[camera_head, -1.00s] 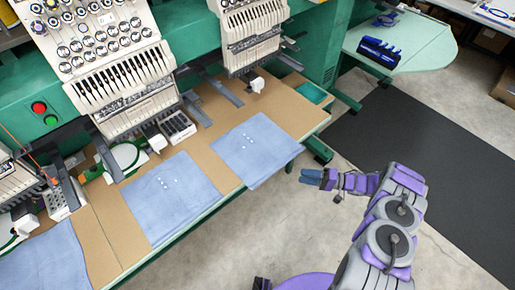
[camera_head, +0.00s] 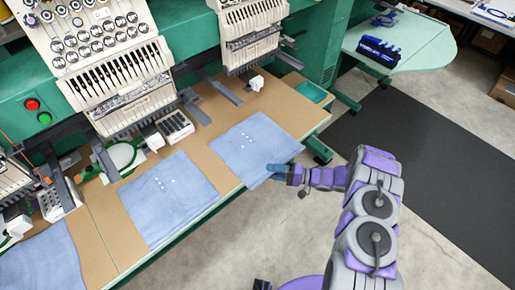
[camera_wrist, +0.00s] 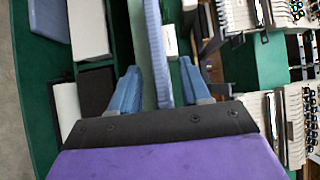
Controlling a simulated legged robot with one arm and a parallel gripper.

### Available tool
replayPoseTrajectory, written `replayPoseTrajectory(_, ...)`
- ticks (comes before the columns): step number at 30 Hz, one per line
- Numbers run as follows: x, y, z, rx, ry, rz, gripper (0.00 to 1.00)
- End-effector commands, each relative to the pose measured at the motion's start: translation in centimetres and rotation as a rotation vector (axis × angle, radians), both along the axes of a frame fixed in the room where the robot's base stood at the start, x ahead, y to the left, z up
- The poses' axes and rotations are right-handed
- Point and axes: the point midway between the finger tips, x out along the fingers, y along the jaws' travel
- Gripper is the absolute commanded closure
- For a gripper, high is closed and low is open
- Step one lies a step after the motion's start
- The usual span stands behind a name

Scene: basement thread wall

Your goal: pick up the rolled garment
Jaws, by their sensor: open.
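No garment in view looks clearly rolled. A flat light-blue garment panel (camera_head: 250,145) lies at the right end of the brown worktable, its front part over the table's front edge. My gripper (camera_head: 275,168) is at the near right corner of this panel. In the wrist view my gripper (camera_wrist: 162,85) is open, with one blue finger on each side of a narrow blue strip of cloth (camera_wrist: 158,50). The strip appears to be the panel seen edge-on. Gaps show on both sides, and the jaws are not closed on it.
More blue panels lie on the table, one in the middle (camera_head: 172,197) and one at the left (camera_head: 45,262). Embroidery machine heads (camera_head: 105,65) stand over the table. A side table (camera_head: 405,45) with a dark blue object is at the back right. Floor at the right is clear.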

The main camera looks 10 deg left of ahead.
Motion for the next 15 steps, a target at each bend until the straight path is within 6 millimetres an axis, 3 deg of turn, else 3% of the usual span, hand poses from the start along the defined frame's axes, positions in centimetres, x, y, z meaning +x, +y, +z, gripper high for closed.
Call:
replayPoseTrajectory(8,0.01,0.29,0.06,0.0,-0.001,0.0,0.53)
replayPoseTrajectory(15,0.01,0.28,0.06,0.0,0.0,0.0,0.76)
